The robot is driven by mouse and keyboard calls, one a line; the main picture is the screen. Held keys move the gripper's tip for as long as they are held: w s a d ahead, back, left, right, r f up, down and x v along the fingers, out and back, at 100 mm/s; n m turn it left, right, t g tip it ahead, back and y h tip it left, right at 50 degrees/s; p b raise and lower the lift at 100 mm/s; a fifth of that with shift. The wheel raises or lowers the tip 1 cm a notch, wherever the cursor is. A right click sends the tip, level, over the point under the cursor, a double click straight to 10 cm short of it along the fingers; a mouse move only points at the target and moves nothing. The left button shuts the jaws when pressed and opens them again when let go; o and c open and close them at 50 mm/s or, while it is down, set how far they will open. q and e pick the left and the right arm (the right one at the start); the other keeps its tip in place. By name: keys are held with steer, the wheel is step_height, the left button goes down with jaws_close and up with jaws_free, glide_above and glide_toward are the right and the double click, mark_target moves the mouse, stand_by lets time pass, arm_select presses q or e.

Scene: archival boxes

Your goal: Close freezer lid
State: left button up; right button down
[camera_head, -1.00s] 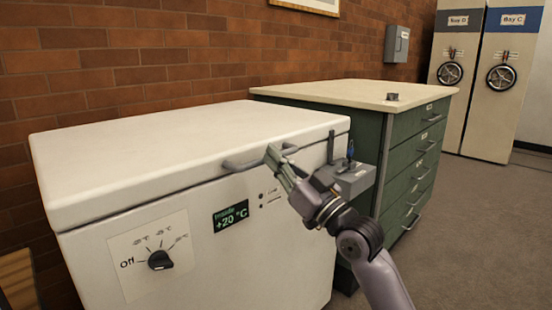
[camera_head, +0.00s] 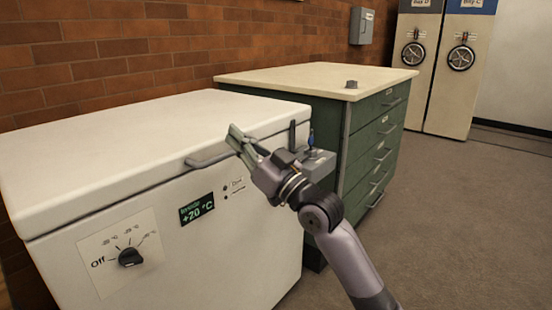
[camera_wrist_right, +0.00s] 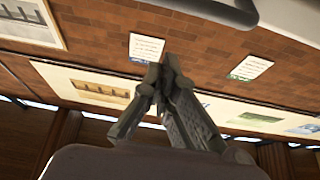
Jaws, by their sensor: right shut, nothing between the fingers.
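The white chest freezer (camera_head: 230,235) stands at the left in the head view. Its lid (camera_head: 130,135) lies flat on the body, down along the visible front edge. A grey bar handle (camera_head: 205,162) sits at the lid's front edge. My right gripper (camera_head: 236,138) is shut and empty, at the right end of the handle and in front of the lid edge. I cannot tell whether it touches the handle. The right wrist view shows its fingers (camera_wrist_right: 162,72) closed together, with a grey curved bar at the top. My left gripper is not in view.
A grey latch box (camera_head: 318,165) with an upright lever is at the freezer's right corner. A green drawer cabinet (camera_head: 355,165) with a cream top stands beside it. A dial (camera_head: 131,257) and a display (camera_head: 197,208) are on the freezer front. Floor at the right is clear.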

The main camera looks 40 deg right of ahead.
steer(key=v, duration=0.9)
steer(key=shift+f+b, duration=0.4)
steer(key=shift+f, duration=0.15)
steer(key=shift+s, duration=0.15)
